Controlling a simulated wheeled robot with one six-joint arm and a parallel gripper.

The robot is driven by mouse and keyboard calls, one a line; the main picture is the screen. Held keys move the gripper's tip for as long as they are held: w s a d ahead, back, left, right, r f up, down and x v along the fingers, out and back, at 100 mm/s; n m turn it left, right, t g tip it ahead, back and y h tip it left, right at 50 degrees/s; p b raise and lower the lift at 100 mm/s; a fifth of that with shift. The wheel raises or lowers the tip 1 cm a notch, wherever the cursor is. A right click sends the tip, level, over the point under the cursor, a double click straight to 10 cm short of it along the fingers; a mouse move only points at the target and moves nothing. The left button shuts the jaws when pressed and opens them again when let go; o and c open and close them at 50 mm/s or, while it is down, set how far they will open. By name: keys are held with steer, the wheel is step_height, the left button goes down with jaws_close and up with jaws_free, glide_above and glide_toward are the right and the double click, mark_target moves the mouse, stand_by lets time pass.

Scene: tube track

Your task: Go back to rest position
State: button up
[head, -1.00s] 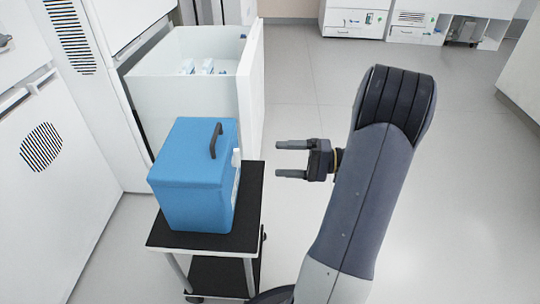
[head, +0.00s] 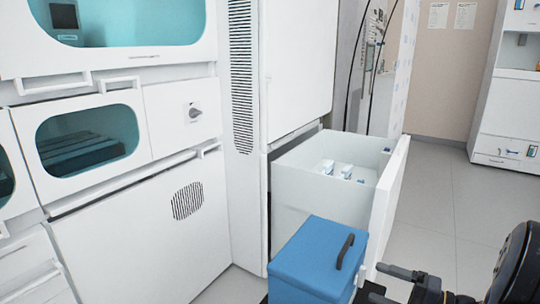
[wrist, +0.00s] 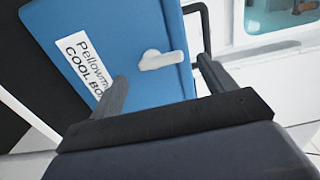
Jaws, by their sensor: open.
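My gripper (head: 385,283) is at the lower right of the head view, with its two fingers apart and nothing between them. The wrist view also shows the open fingers (wrist: 160,82) in front of the blue cool box, with its white latch (wrist: 162,60) between them in the picture. The blue cool box (head: 312,262) has a closed lid with a dark handle (head: 346,251) and stands at the bottom of the head view. I cannot tell the exact gap between fingers and box.
An open white drawer (head: 318,190) with several small white and blue packs (head: 345,171) stands behind the box. White cabinets (head: 135,235) with teal windows fill the left. Grey floor (head: 435,215) is clear on the right. A white unit (head: 505,120) stands far right.

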steer(key=x, duration=0.3)
stand_by(0.5)
